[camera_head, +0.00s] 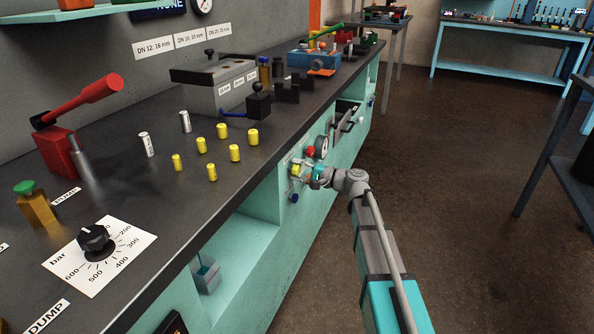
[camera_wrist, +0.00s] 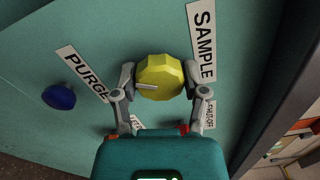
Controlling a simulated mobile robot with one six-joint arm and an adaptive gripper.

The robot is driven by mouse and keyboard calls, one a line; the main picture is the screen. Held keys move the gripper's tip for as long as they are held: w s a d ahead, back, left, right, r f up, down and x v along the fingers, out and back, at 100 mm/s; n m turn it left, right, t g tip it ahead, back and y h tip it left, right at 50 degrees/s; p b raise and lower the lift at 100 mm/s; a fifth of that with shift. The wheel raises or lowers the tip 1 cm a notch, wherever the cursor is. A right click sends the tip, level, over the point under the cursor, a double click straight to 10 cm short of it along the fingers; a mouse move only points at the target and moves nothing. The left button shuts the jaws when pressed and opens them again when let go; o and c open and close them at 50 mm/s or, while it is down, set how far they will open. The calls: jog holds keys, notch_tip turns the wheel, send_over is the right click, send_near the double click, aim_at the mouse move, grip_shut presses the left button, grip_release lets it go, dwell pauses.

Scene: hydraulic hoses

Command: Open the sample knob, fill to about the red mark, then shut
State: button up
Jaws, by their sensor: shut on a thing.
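The yellow sample knob (camera_wrist: 163,76) is on the teal cabinet front, beside a SAMPLE label (camera_wrist: 203,40). It has a pale pointer line on its face, which points left in the wrist view. My gripper (camera_wrist: 159,84) is shut on the knob, one finger on each side. In the head view my gripper (camera_head: 311,176) reaches the cabinet front, and the yellow knob also shows there (camera_head: 296,169). I cannot make out a sample vessel, its liquid level or a red mark in either view.
A blue knob (camera_wrist: 59,97) with a PURGE label (camera_wrist: 82,73) is left of the sample knob. A red knob (camera_head: 310,152) and a round gauge (camera_head: 321,146) sit farther along the front. A grey container (camera_head: 207,278) stands in the open niche.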

jog(key=n, duration=0.5)
jog(key=shift+n, duration=0.4)
jog(key=o, duration=1.1)
jog(key=shift+o, duration=0.2)
jog(key=v, duration=1.2)
jog(key=shift+s+a, duration=0.1)
